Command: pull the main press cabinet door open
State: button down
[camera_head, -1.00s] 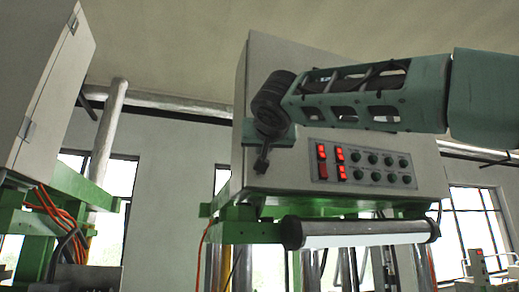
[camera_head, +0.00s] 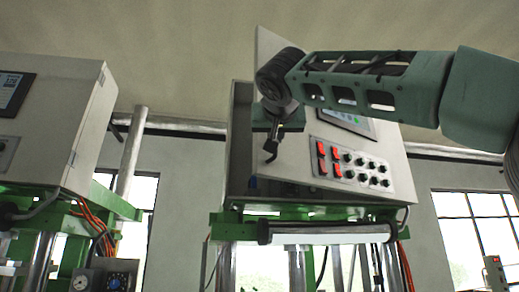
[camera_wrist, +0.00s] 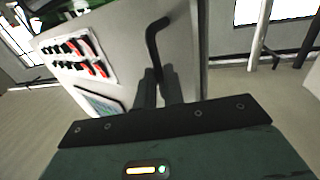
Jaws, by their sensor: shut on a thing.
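The main press cabinet (camera_head: 238,135) stands in the middle of the head view on a green frame. Its door (camera_head: 300,165) stands ajar, swung out on its left side, and a dark gap shows the inside. The door carries red and black switches and a screen, partly hidden by my arm. My gripper (camera_head: 272,145) is at the door's left edge, shut on the black door handle (camera_head: 269,157). In the wrist view the bent handle (camera_wrist: 153,45) rises from between my fingers (camera_wrist: 158,88), close to the door face (camera_wrist: 120,40).
Another press cabinet (camera_head: 55,115) stands at the left, with orange cables (camera_head: 92,222) below it. A white roller (camera_head: 325,231) runs under the main cabinet. Windows (camera_head: 470,235) and a wall lie behind. Free space separates the two cabinets.

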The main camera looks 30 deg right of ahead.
jog(key=s+d+n+y+b, duration=0.1)
jog(key=s+d+b, duration=0.3)
jog(key=s, duration=0.7)
jog(key=s+d+n+t+y+b, duration=0.1)
jog(key=s+d+y+b, duration=0.2)
jog(key=s, duration=0.9)
jog(key=d+b, duration=0.1)
jog(key=b, duration=0.2)
jog(key=shift+d+r+n+t+b, duration=0.15)
jog(key=shift+d+n+t+b, duration=0.15)
jog(key=shift+n+b, duration=0.1)
jog(key=c, duration=1.9)
grip_release()
jog(key=o, duration=0.4)
jog(key=shift+w+d, duration=0.2)
jog(key=shift+b+v, duration=0.3)
jog(key=shift+v, duration=3.5)
jog(key=shift+a, duration=0.15)
jog(key=shift+c, duration=0.3)
